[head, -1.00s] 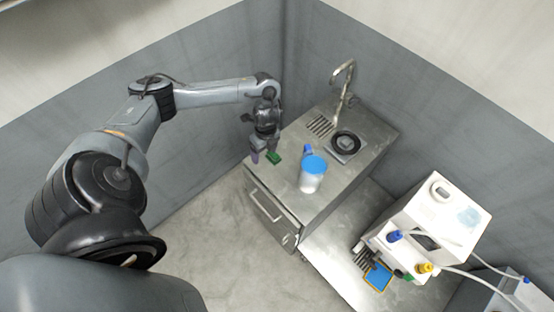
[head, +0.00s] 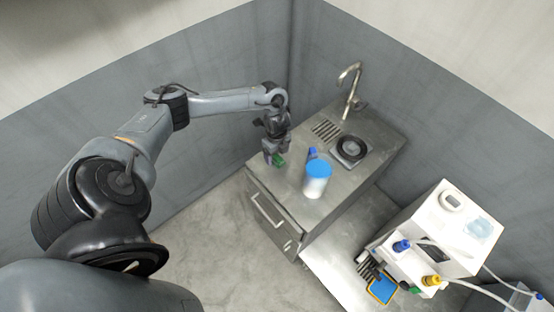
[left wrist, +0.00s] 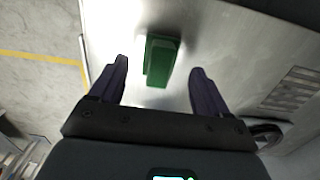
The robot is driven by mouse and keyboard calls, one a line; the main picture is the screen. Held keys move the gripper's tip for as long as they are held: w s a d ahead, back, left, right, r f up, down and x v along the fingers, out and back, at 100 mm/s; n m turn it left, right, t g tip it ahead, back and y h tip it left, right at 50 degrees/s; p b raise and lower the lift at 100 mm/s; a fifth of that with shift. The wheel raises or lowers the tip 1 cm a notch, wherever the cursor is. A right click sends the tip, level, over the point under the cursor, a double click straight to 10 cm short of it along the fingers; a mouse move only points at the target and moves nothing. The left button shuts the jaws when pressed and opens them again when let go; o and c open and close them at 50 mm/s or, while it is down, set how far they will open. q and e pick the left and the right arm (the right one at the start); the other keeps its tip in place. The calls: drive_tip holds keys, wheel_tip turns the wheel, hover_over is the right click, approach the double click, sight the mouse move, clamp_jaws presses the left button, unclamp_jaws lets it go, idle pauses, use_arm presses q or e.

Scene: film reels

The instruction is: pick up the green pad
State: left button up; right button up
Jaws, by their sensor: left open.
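The green pad (left wrist: 161,61) is a small green block lying on the metal counter (head: 270,184). In the left wrist view it lies between and just beyond the two fingers of my left gripper (left wrist: 161,80). The fingers are apart and neither touches it there. In the head view the left gripper (head: 273,159) is over the counter's left end, and the green pad (head: 279,160) shows beside its fingers, partly hidden by them. My right gripper is in neither view.
A white jar with a blue lid (head: 317,180) and a small blue item (head: 312,152) stand right of the left gripper. A white machine (head: 437,230) with hoses is at lower right.

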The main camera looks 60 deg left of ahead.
use_arm(q)
drive_tip(key=shift+f, duration=1.45)
drive_tip(key=c, duration=1.1)
